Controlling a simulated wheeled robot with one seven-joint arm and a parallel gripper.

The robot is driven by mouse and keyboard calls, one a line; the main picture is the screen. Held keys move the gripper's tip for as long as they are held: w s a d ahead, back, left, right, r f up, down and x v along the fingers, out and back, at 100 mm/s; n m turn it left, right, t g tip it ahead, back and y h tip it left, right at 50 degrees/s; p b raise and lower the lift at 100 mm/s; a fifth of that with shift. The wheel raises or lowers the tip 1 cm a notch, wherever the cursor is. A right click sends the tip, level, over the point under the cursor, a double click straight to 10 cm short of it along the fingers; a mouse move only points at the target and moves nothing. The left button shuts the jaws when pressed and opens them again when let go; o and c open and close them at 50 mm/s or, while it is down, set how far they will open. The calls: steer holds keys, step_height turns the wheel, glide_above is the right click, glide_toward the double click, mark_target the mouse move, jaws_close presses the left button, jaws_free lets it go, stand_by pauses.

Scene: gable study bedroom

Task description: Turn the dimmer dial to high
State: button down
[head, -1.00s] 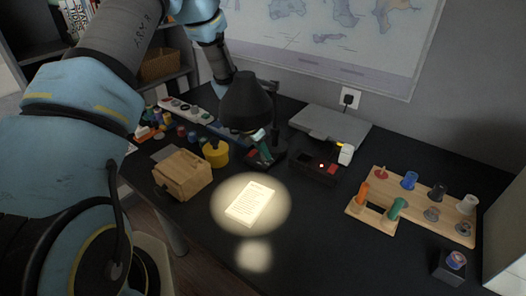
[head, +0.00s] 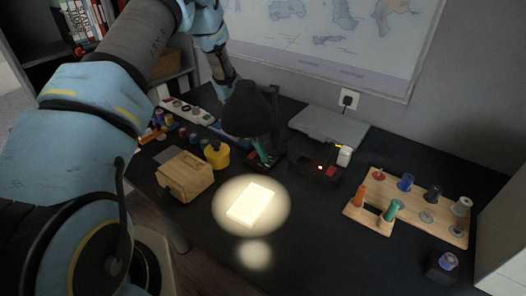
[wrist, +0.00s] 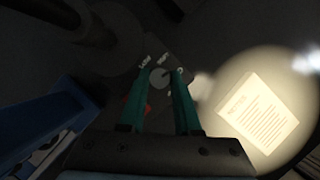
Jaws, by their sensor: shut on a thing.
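The dimmer dial (wrist: 160,78) is a small grey round knob on the dark lamp base, with white lettering around its far side. One word seems to read LOW; the other marks and the dial's setting are too blurred to read. My gripper (wrist: 174,86) has its teal fingers down on either side of the dial and is shut on it. In the head view my gripper (head: 262,154) is partly hidden behind the black lamp shade (head: 246,110); the dial is hidden there. The lamp is lit.
The lamp lights a printed note (head: 250,204). A wooden box (head: 186,176) and yellow pot (head: 216,154) stand left. A black box with a red light (head: 316,168), a grey laptop (head: 330,128) and a wooden peg board (head: 412,208) lie right.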

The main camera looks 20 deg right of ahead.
steer(key=m+b, duration=0.1)
steer(key=m, duration=0.1)
steer(key=m+g+y+b, duration=0.1)
steer(key=m, duration=0.2)
steer(key=shift+w+d+f+m+g, duration=0.1)
steer(key=shift+w+f+m+g, duration=0.05)
steer(key=shift+m+g, duration=0.15)
steer(key=shift+m+g+y+b, duration=0.4)
steer(key=shift+m+y+b, duration=0.55)
steer(key=shift+m, duration=1.05)
steer(key=c, duration=0.6)
jaws_free()
steer(key=shift+d, duration=0.1)
steer(key=shift+r+h, duration=0.2)
steer(key=shift+h, duration=0.05)
